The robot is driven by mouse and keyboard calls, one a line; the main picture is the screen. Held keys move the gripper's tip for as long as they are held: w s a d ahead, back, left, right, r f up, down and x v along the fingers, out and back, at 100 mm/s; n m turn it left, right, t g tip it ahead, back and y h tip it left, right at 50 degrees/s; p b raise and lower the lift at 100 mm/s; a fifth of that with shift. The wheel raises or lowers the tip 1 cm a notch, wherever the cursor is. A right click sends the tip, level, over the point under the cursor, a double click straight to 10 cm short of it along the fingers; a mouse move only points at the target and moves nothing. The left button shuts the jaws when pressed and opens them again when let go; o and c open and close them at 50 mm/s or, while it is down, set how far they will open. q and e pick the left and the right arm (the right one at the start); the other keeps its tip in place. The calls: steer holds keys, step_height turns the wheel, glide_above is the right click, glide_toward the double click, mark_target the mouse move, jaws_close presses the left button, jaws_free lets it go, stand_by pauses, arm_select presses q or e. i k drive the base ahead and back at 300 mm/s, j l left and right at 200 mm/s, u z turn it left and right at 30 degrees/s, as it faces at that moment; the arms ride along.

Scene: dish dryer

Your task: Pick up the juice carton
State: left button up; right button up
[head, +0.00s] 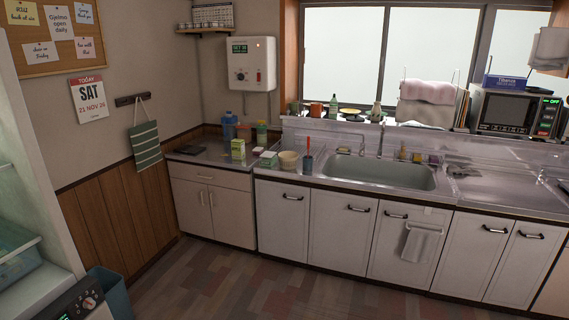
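A small green-and-white box (238,149) stands upright on the left part of the kitchen counter, near the corner. It looks like a carton, but its label is too small to read, so I cannot be sure it is the juice carton. A lower green-and-white box (268,159) sits to its right on the counter. Neither of my grippers is in view, and nothing is touching the carton.
Blue bottles (229,126) and a green spray bottle (262,134) stand behind the carton. A beige bowl (289,160) and a cup with a brush (308,163) stand to the right, before the sink (385,172). The floor (260,285) before the cabinets is clear.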

mark_target(237, 146)
steer(key=i+u, duration=0.15)
steer(key=i, duration=0.8)
steer(key=i+l+u, duration=0.2)
steer(key=i, duration=0.75)
steer(key=j, duration=0.1)
